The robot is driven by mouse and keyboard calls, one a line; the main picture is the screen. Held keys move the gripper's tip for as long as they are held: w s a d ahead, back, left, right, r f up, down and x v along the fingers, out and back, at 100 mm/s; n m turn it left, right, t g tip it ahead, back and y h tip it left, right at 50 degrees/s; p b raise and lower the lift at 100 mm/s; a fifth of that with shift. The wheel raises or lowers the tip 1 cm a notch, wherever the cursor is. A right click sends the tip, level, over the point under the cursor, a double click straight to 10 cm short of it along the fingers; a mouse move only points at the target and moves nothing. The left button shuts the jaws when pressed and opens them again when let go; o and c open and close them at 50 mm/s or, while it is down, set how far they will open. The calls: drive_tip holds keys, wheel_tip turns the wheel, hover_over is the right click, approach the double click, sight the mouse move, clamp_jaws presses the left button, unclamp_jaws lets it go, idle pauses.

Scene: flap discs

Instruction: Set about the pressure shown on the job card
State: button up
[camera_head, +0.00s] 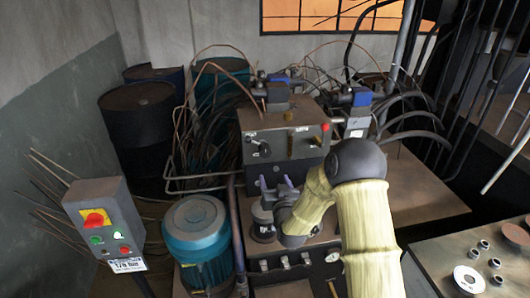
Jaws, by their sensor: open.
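A white card with print (128,265) is fixed at the bottom of the grey control box at left. Its large line looks like "176 bar", but the print is too small to be sure. My gripper (275,184) is open and empty, its two purple-tipped fingers pointing up, just in front of the grey hydraulic block (283,150). My arm hides part of the unit.
The control box (103,222) has red, green and white controls. A teal motor (195,235) stands left of the arm, with dark drums (140,120) behind. Hoses and thin rods crowd the back. A grey table (430,262) at right holds rings and small round parts.

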sight(266, 153)
drive_tip(key=shift+w, duration=0.1)
drive_tip(key=p+x, duration=0.4)
drive_tip(key=x, duration=1.2)
drive_tip(key=shift+w+p, duration=0.2)
drive_tip(key=shift+p, duration=0.2)
drive_tip(key=shift+w+a, duration=0.2)
drive_tip(key=shift+w, duration=0.2)
drive_tip(key=c, duration=1)
drive_tip(key=shift+f, duration=0.1)
